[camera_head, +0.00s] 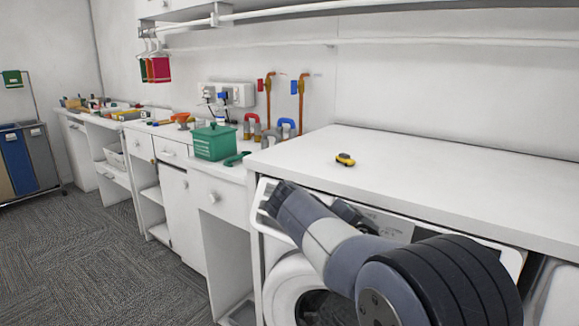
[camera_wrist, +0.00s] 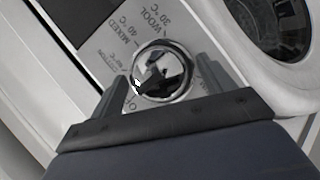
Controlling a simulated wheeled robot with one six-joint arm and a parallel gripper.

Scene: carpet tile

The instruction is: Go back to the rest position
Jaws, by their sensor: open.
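In the wrist view, my gripper (camera_wrist: 160,82) is open, with one finger on each side of a round chrome dial (camera_wrist: 178,54). I cannot tell whether either finger touches the dial. The dial sits on a grey label plate (camera_wrist: 112,50) marked with words such as wool, mixed and off and with temperatures. In the head view, my arm reaches from the lower right across the front of the washing machine (camera_head: 284,277). The dial is hidden there, and my gripper is hard to make out behind my arm.
A white worktop (camera_head: 440,185) lies just above the machine, with a small yellow toy car (camera_head: 345,159) on it. A green box (camera_head: 213,142) stands on the lower counter to the left. Carpet floor (camera_head: 85,255) at the left is clear, with bins (camera_head: 40,155) beyond.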

